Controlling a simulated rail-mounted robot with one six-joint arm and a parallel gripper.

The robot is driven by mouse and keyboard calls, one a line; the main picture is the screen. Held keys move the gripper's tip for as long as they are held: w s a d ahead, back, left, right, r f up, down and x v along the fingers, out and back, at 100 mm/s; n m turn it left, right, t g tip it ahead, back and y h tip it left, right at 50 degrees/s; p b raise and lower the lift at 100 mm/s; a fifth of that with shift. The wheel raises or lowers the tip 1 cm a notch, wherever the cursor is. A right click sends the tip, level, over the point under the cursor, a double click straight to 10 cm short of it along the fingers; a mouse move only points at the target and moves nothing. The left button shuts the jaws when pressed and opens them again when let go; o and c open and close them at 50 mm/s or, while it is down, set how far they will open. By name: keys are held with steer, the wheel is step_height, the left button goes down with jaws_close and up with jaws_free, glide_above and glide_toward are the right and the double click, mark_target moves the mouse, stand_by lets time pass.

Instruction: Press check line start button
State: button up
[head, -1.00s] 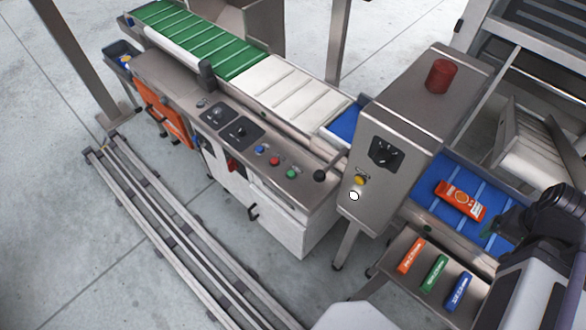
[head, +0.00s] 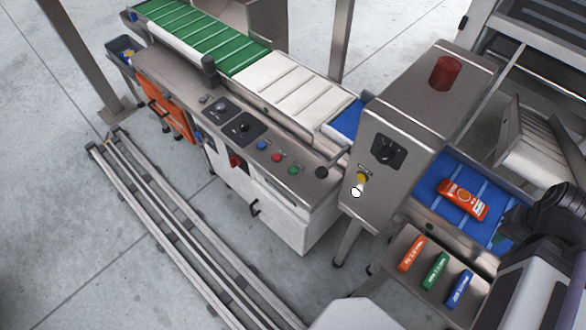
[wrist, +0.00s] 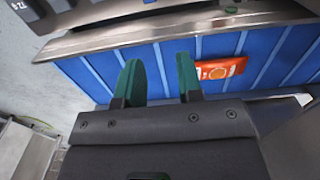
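A control panel on the white cabinet carries a blue button (head: 261,145), a red button (head: 277,158) and a green button (head: 293,170). The steel housing (head: 420,110) to its right carries a yellow button (head: 362,178) with a round white one (head: 356,192) just below it. I cannot read which is labelled check line start. My gripper (wrist: 160,82) is over the blue belt (wrist: 105,72), its two green fingers apart with nothing between them. In the head view my arm at the right hides most of it. It is well away from the buttons.
An orange packet (head: 464,200) lies on the blue belt, right of the fingers in the wrist view (wrist: 221,68). Orange, green and blue packets lie on a steel shelf (head: 400,285). The housing, with a red beacon (head: 445,73) on top, stands between my arm and the panel.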

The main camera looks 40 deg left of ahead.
jaws_close()
stand_by(0.9)
